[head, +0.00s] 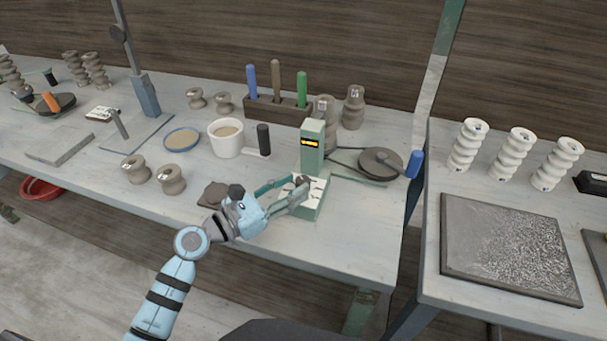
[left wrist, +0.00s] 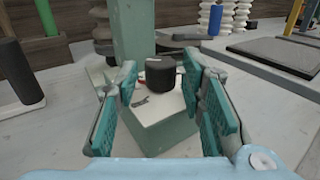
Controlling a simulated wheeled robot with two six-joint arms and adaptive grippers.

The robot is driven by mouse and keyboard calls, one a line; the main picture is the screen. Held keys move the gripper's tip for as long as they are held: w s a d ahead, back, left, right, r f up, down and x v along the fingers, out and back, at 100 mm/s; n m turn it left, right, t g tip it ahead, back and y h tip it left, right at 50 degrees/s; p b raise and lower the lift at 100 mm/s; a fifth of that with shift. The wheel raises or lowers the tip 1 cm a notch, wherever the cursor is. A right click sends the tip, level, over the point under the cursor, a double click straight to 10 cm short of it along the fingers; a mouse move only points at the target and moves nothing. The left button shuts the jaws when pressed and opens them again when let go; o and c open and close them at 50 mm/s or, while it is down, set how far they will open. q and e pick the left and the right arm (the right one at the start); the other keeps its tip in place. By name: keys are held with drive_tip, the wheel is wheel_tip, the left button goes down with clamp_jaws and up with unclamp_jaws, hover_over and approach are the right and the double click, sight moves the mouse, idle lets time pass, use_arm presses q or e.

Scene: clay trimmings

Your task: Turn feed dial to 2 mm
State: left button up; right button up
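The feed device (head: 312,150) is a green post on a block-like base with a pale top face and a small yellow-lit display whose reading is too small to make out. A short black dial (left wrist: 160,73) stands on that top face; it also shows in the head view (head: 302,180), partly hidden by my fingers. Dark marks lie around the dial, but its setting is not legible. My left gripper (head: 287,191) is open at the base, with its teal-padded fingers (left wrist: 165,105) on either side of the dial and visible gaps to it. My right gripper is out of view.
A white mug (head: 226,146), a tool block (head: 278,116) and clay spools (head: 172,179) are behind and left. Bare bench lies front right.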

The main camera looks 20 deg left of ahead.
sight(303, 180)
use_arm(q)
drive_tip(key=shift+x, duration=1.9)
drive_tip(key=shift+c, duration=0.3)
clamp_jaws()
drive_tip(key=m+g+h+b, duration=0.1)
drive_tip(key=b, duration=0.2)
drive_tip(key=m+g+h+b, duration=0.2)
drive_tip(key=b, duration=0.1)
drive_tip(key=m+g+h+b, duration=0.1)
drive_tip(key=b, duration=0.2)
drive_tip(key=shift+f+g, duration=0.3)
drive_tip(key=shift+g, duration=0.1)
drive_tip(key=shift+r+m+g+h, duration=0.15)
drive_tip(key=shift+m+g+h, duration=0.15)
drive_tip(key=shift+h, duration=0.1)
drive_tip(key=shift+r, duration=0.15)
drive_tip(key=shift+o, duration=0.3)
unclamp_jaws()
